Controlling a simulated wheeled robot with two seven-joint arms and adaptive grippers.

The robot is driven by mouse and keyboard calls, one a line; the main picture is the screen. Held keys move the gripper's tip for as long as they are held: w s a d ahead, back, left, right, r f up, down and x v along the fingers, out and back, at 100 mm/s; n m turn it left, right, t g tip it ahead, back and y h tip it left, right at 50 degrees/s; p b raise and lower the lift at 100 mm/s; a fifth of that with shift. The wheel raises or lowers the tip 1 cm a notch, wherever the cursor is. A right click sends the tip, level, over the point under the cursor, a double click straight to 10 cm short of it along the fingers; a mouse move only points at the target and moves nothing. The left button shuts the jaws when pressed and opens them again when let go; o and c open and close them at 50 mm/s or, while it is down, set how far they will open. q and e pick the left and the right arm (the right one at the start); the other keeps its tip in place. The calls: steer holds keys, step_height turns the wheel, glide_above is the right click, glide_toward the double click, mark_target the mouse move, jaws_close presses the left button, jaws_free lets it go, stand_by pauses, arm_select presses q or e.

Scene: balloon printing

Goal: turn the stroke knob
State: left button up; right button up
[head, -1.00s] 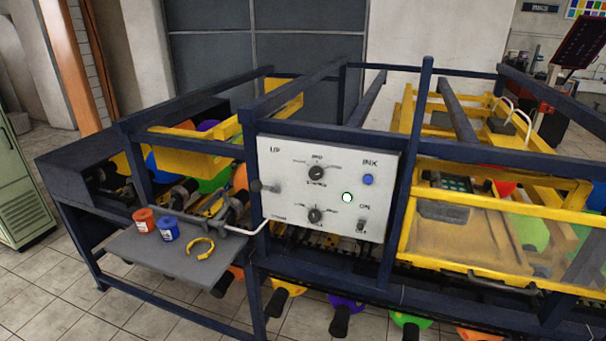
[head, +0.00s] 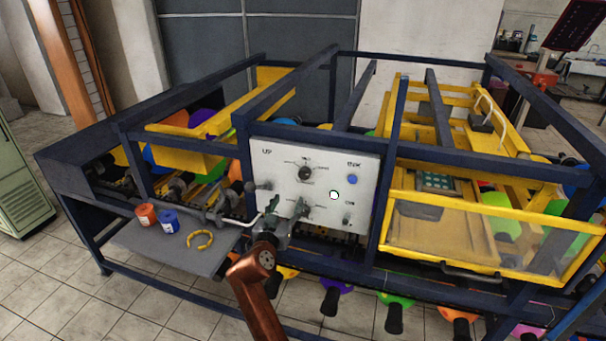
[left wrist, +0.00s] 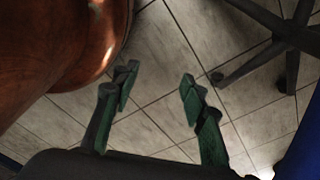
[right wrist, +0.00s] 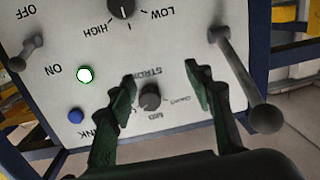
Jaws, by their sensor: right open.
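The stroke knob (head: 305,173) is a dark round knob, upper middle on the white control panel (head: 270,157). In the right wrist view the stroke knob (right wrist: 150,98) appears upside down with its labels, between my finger pads in the picture. My right gripper (head: 287,207) is open and empty, low in front of the panel in the head view. Its fingers (right wrist: 160,84) show apart in the right wrist view; no touch on the knob is visible. My left gripper (left wrist: 157,88) is open and empty above the tiled floor, outside the head view.
Another knob (right wrist: 121,6) marked LOW and HIGH, a lit white light (right wrist: 85,75), a blue button (right wrist: 76,116) and a lever (right wrist: 240,75) share the panel. A grey shelf (head: 150,245) holds red and blue cups and a yellow ring. Blue frame bars surround the panel.

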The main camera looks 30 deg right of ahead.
steer(key=m+h, duration=0.1)
steer(key=m, duration=0.1)
glide_toward(303, 176)
steer(key=w, duration=0.1)
steer(key=d, duration=0.1)
steer(key=shift+g, duration=0.3)
steer(key=p+x, duration=0.2)
steer(key=x, duration=0.5)
steer(key=shift+w+d+r, duration=0.15)
steer(key=shift+r, duration=0.05)
steer(key=shift+c, duration=0.6)
steer(key=c, duration=1)
steer(key=shift+c, duration=0.2)
